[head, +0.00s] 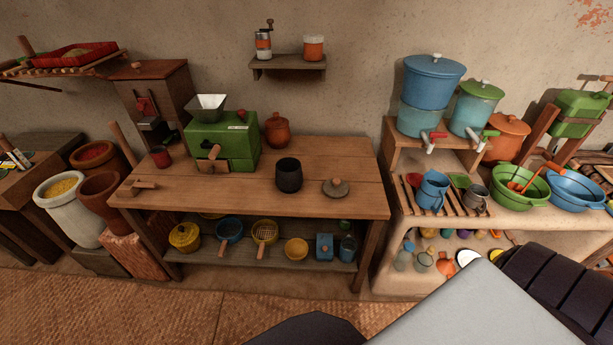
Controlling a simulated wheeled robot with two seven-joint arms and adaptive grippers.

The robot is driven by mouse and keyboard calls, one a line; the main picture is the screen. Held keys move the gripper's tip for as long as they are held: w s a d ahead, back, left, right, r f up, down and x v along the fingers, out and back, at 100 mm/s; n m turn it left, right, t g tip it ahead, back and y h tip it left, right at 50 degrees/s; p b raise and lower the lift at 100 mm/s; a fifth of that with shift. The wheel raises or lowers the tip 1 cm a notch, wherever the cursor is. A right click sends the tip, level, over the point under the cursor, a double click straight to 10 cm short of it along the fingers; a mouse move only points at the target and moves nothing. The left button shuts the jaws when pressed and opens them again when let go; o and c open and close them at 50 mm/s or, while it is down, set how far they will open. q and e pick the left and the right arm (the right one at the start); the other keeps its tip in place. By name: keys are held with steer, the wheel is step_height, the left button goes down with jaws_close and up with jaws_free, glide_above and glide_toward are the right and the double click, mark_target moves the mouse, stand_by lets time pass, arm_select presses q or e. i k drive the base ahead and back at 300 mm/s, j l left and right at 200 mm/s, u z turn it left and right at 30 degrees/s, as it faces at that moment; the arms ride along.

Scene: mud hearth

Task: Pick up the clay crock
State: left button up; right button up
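A small lidded terracotta pot (277,131), which looks like a clay crock, stands upright at the back of the wooden table, just right of a green grinder. A larger orange-brown lidded pot (507,139) stands at the right beside the blue water containers, partly hidden by them; I cannot tell for sure which one is the clay crock. A dark open pot (288,175) stands nearer the middle of the table. Neither gripper shows in the head view; only pale and dark parts of my own body fill the lower right. Nothing is seen touching either pot.
The wooden table (235,199) also bears the green grinder (222,142), a red cup (160,156) and a round lid (336,188). Bowls and pans crowd its lower shelf. A blue jug (432,191) and basins stand at the right. The woven mat (90,305) is clear.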

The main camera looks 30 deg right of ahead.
mark_target(289, 174)
steer(key=i+j+z, duration=0.15)
steer(key=z, duration=0.15)
steer(key=i+j+z, duration=0.1)
steer(key=j+z, duration=0.15)
steer(key=j, duration=0.15)
steer(key=i+j+z, duration=0.15)
steer(key=j+z, duration=0.3)
steer(key=j, duration=0.25)
steer(key=i+j+z, duration=0.15)
steer(key=j, duration=0.2)
